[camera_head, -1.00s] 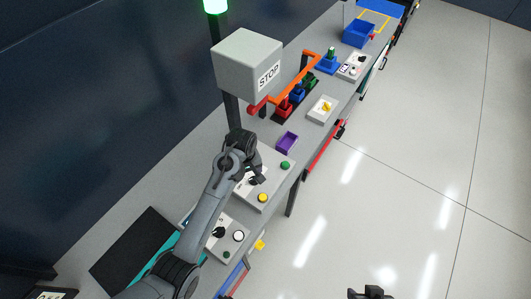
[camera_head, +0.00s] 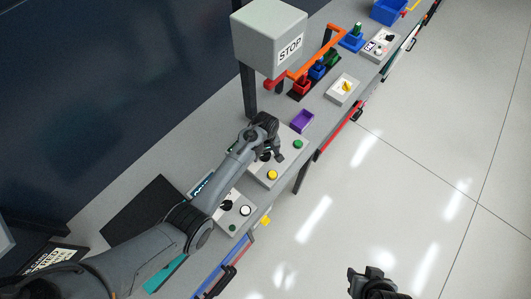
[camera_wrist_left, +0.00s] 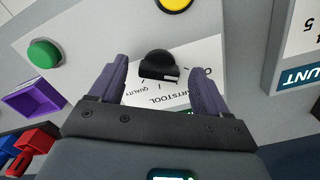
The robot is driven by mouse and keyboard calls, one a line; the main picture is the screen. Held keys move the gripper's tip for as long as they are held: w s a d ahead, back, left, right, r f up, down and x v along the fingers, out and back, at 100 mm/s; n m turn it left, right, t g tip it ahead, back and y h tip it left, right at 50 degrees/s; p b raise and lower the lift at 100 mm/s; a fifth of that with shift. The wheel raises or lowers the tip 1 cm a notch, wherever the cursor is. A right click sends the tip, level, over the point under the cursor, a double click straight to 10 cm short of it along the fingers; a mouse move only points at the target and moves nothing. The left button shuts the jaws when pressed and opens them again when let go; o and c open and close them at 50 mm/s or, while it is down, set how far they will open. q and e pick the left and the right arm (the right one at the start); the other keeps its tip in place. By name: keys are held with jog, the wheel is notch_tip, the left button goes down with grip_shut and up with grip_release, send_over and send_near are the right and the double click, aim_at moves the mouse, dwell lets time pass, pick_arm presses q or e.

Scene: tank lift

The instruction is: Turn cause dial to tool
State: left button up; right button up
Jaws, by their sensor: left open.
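The cause dial (camera_wrist_left: 158,62) is a black knob on a white label reading QUALITY, PARTS and TOOL, partly cut off, in the left wrist view. A pale mark shows on the knob's lower edge; which word it points at is hard to tell. My left gripper (camera_wrist_left: 159,78) is open, with one purple-grey finger on each side of the dial and a visible gap to each. In the head view my left gripper (camera_head: 273,153) is over the grey panel and largely hides the dial. My right gripper (camera_head: 370,284) is over the floor at the bottom; its jaws are unclear.
A green button (camera_wrist_left: 44,53) and a yellow button (camera_head: 272,175) flank the dial. A purple tray (camera_head: 302,120) sits beyond the panel. Another panel (camera_head: 237,212) with a black dial and white button is nearer. A STOP box (camera_head: 270,38) stands above the bench.

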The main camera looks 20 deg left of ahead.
pick_arm(q)
jog(key=shift+f, duration=0.35)
jog(key=shift+c, duration=0.2)
jog(key=c, duration=1)
